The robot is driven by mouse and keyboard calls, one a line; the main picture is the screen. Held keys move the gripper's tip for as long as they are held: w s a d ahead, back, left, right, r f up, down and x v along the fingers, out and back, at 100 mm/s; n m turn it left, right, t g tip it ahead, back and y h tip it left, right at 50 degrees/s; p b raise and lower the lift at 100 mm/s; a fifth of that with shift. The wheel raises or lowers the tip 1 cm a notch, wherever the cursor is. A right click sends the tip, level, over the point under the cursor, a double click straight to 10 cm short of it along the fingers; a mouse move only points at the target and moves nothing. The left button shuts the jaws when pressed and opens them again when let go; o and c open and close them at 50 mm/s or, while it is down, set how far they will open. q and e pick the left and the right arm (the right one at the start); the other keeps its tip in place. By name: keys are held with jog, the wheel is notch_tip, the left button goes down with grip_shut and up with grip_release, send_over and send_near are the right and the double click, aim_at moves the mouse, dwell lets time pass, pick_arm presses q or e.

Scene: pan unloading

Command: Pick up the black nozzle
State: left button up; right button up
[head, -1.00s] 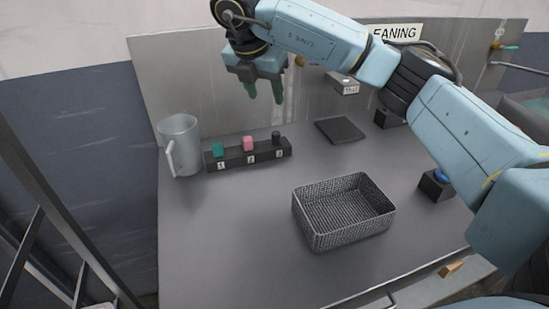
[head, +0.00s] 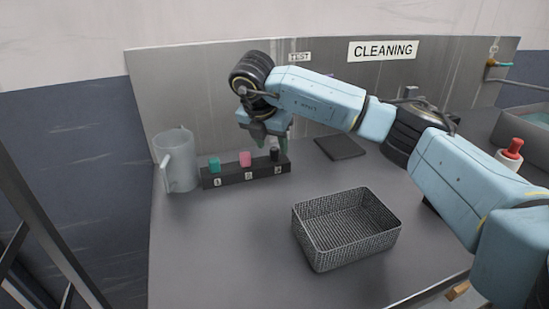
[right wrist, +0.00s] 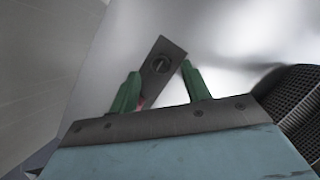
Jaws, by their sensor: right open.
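The black nozzle (head: 275,155) stands upright in slot 3 at the right end of a dark rack (head: 232,178). It also shows in the right wrist view as a dark round top (right wrist: 160,64) between the fingertips. My right gripper (head: 271,143) points down just above the black nozzle, its green fingers open and apart. In the right wrist view, the open gripper (right wrist: 160,72) has one finger on each side of the nozzle. I cannot tell whether they touch it. My left gripper is out of view.
A teal nozzle (head: 214,164) and a pink nozzle (head: 245,159) stand in slots 1 and 2. A clear jug (head: 178,165) is left of the rack. A wire basket (head: 345,245) sits in front. A dark flat pad (head: 340,148) lies to the right. The front left counter is clear.

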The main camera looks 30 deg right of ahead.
aim_at(274, 150)
jog(key=shift+x, duration=1.55)
grip_shut()
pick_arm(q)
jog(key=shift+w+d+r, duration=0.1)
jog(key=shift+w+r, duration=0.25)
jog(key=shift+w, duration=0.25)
pick_arm(e)
jog(key=shift+r, duration=0.1)
